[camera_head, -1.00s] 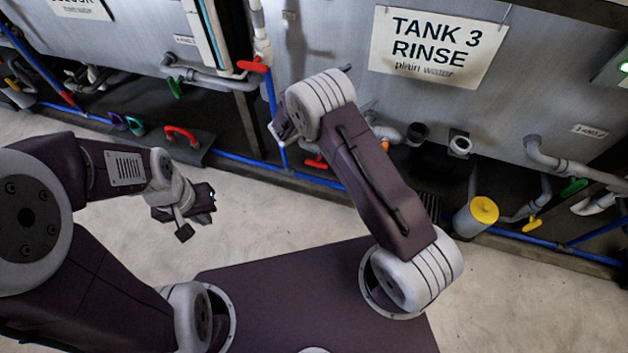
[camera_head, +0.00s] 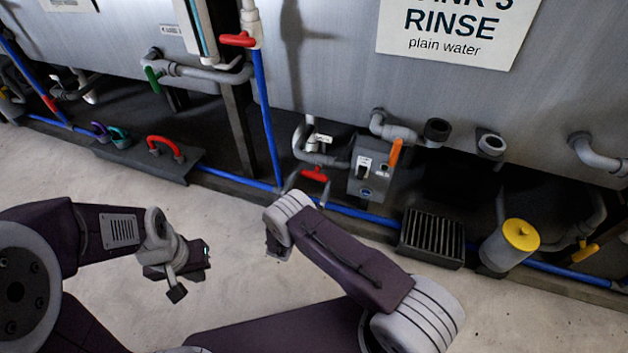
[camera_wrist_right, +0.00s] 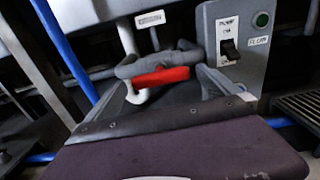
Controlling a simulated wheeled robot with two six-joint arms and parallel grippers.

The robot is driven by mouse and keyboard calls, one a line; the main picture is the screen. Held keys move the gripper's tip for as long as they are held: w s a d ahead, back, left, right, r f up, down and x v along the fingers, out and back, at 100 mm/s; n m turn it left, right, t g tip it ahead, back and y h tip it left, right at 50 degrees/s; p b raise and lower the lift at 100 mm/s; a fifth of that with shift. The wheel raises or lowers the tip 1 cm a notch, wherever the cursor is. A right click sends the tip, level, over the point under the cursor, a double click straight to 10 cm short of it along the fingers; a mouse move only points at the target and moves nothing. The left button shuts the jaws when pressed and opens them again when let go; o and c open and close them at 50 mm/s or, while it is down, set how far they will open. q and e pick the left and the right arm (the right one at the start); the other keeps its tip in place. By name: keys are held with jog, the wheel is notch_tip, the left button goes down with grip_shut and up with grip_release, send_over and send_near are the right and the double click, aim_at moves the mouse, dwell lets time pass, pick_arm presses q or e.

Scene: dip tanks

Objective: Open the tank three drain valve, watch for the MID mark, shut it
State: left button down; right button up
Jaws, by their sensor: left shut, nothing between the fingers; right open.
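A red valve handle (camera_head: 315,175) sits on grey pipework low under the tank 3 front (camera_head: 440,85); the wrist view shows it as a red bar (camera_wrist_right: 161,76). A small white tag (camera_head: 320,138) hangs just above it, its text too small to read. My right gripper (camera_head: 308,184) is open, its fingers reaching toward the red handle; I cannot tell whether they touch it. My left gripper (camera_head: 190,262) is shut and empty over the floor at the left. No MID mark can be read in these views.
A grey pump switch box (camera_head: 369,175) stands just right of the red handle, with an orange lever (camera_head: 395,153) beside it. A floor grate (camera_head: 431,238) and a yellow-lidded canister (camera_head: 520,235) are further right. A blue pipe (camera_head: 266,115) runs down at the left.

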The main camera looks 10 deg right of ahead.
aim_at(313, 178)
jog(key=x, duration=0.1)
jog(key=b+x, duration=0.1)
jog(key=x, duration=0.1)
jog(key=shift+f, duration=0.2)
jog(key=shift+w+d+r, duration=0.25)
jog(key=shift+w, duration=0.2)
jog(key=c, duration=1.1)
pick_arm(q)
notch_tip(313, 178, down, 2)
jog(key=shift+f, duration=0.2)
